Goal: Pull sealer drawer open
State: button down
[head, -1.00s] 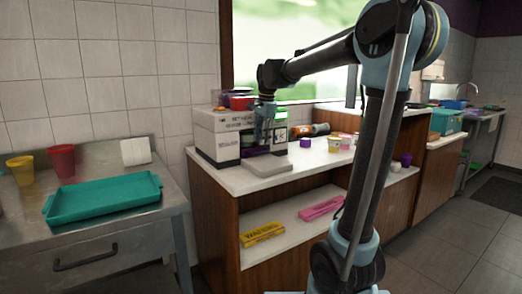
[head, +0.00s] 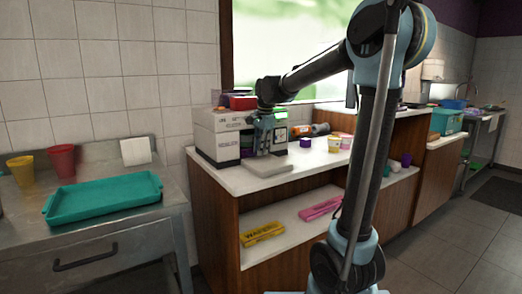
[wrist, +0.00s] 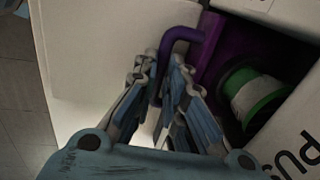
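The sealer (head: 220,140) is a white and grey machine on the counter, with lettering on its front. In the wrist view its purple drawer handle (wrist: 181,33) is a bent bar beside a dark purple compartment (wrist: 212,55). A green-rimmed white spool (wrist: 252,97) sits in that compartment. My gripper (wrist: 161,70) is at the handle, with its fingers drawn close together and the lower bar of the handle between them. In the head view my gripper (head: 264,145) is low in front of the sealer, hiding part of it.
A grey slab (head: 268,166) lies on the counter in front of the sealer. Small tubs (head: 340,141) and a purple cup (head: 406,160) stand to the right. A teal tray (head: 105,198) is on the steel table at left. Yellow and pink boxes lie on the lower shelf.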

jog(key=s+d, duration=0.9)
jog(key=s, duration=0.4)
jog(key=shift+s, duration=0.15)
dwell(0.3)
jog(key=c, duration=1.9)
grip_release()
jog(key=r, duration=0.4)
jog(key=s+d+r, duration=0.1)
jog(key=r, duration=0.6)
jog(key=shift+s+d+r, duration=0.2)
jog(key=shift+s+r, duration=0.15)
jog(key=shift+r, duration=0.05)
